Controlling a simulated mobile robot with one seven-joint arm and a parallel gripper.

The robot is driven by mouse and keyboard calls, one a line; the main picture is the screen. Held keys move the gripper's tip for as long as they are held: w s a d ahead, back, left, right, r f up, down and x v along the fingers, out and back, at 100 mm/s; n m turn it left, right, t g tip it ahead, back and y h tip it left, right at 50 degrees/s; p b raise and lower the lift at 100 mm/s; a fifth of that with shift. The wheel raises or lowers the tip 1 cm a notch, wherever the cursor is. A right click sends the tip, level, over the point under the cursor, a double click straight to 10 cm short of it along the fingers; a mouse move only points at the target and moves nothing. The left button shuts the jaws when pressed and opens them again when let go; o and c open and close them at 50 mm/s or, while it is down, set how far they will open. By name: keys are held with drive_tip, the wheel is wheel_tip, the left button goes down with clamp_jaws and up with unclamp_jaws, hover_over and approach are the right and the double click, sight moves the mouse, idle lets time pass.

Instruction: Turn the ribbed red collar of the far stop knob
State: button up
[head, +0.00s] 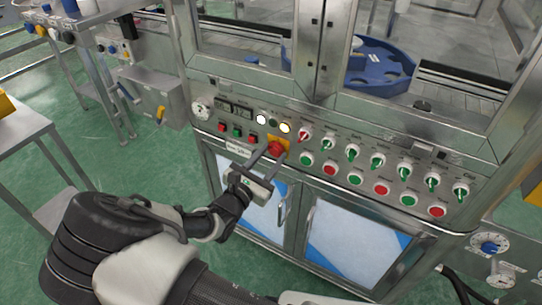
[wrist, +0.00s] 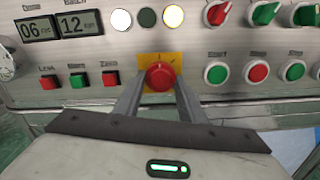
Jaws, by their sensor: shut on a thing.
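A red stop knob (head: 276,148) sits on a yellow square plate on the front of the slanted control panel. In the wrist view, the red knob (wrist: 160,75) is at the centre, with a round collar facing me. My gripper (head: 267,157) reaches up to it from below. In the wrist view, the fingers of my gripper (wrist: 158,92) stand on the left and right sides of the knob, shut on it. The ribs of the collar are too small to make out, and the contact at the fingertips is partly hidden.
Red and green push buttons (wrist: 79,80) are left of the knob; lit lamps (wrist: 173,17) are above it. Several selector switches (head: 377,160) and round buttons (head: 355,179) fill the panel to the right. Glass doors (head: 345,245) are below. A steel table (head: 35,135) stands left.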

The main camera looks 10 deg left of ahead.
drive_tip(key=shift+m, duration=0.3)
drive_tip(key=m, duration=0.2)
drive_tip(key=shift+m+p, duration=0.3)
drive_tip(key=shift+p, duration=0.1)
drive_tip(key=shift+a+m, duration=0.15)
drive_tip(key=shift+m, duration=2.15)
drive_tip(key=o, duration=1)
drive_tip(key=shift+o, duration=0.2)
